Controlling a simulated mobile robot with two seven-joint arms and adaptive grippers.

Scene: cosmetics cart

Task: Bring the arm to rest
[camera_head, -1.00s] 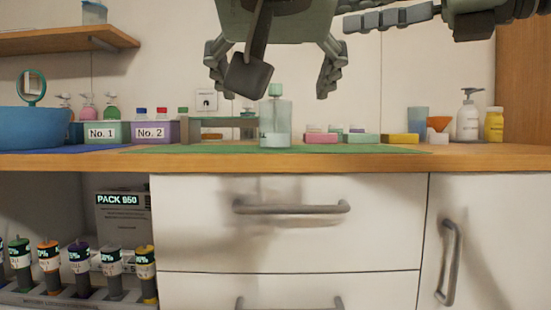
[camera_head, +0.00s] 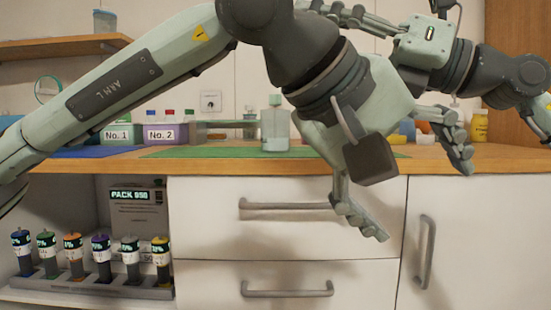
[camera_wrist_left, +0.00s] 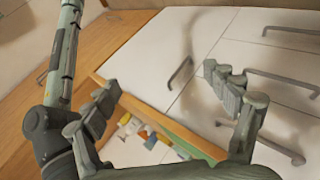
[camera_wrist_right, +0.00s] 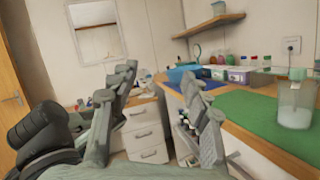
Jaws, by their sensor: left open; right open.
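My left arm (camera_head: 120,90) crosses the head view from the left. My left gripper (camera_head: 425,200) is open and empty, its fingers slanting down to the right before the counter's front edge. In the left wrist view its spread fingers (camera_wrist_left: 162,84) hold nothing. My right arm comes in from the right, and my right gripper (camera_head: 352,20) points left near the top, partly hidden by the left arm. In the right wrist view its fingers (camera_wrist_right: 158,80) stand apart with nothing between them. A clear pump-less bottle (camera_head: 275,130) stands upright on the green mat (camera_head: 200,152), clear of both grippers.
The wooden counter (camera_head: 230,166) has a No. 1 box (camera_head: 118,133) and No. 2 box (camera_head: 160,133) behind the arm. White drawers with bar handles (camera_head: 285,205) lie below. Several capped tubes (camera_head: 73,255) stand in a rack at lower left. A yellow bottle (camera_head: 480,126) stands at right.

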